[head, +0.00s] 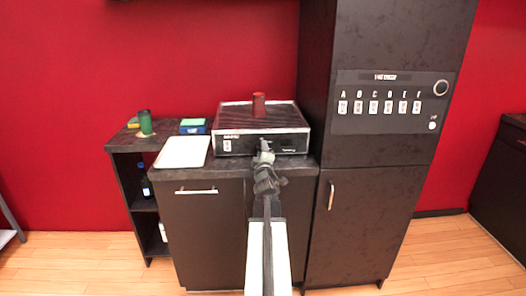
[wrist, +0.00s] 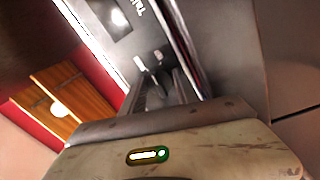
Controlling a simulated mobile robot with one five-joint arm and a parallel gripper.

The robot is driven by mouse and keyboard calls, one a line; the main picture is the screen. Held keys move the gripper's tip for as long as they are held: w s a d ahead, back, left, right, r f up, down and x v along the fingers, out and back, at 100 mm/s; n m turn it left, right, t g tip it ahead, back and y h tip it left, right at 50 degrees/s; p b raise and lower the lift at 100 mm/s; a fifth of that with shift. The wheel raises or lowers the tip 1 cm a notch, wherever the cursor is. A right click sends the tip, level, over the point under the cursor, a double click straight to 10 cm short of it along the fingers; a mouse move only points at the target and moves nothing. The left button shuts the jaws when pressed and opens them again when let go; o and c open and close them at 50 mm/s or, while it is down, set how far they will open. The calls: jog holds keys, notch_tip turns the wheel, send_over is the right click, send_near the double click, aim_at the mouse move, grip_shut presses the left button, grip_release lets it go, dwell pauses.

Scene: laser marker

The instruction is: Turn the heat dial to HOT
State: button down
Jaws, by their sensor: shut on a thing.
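The black laser marker box (head: 236,116) stands on the dark counter. Its front panel has a small white label at the left and lettering too small to read. My gripper (head: 265,148) is at the middle of this front panel and covers the spot it grips. The dial's angle and the HOT mark cannot be made out.
A red cup (head: 259,105) stands on the box. A tall dark cabinet (head: 385,150) with lettered slots and a round knob (head: 441,88) rises close on the right.

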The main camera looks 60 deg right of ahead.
jog(key=m, duration=0.5)
jog(key=shift+a+f+g, duration=0.1)
jog(key=shift+f+g, duration=0.05)
jog(key=shift+g, duration=0.15)
jog(key=shift+m, duration=0.5)
jog(key=c, duration=0.9)
grip_release()
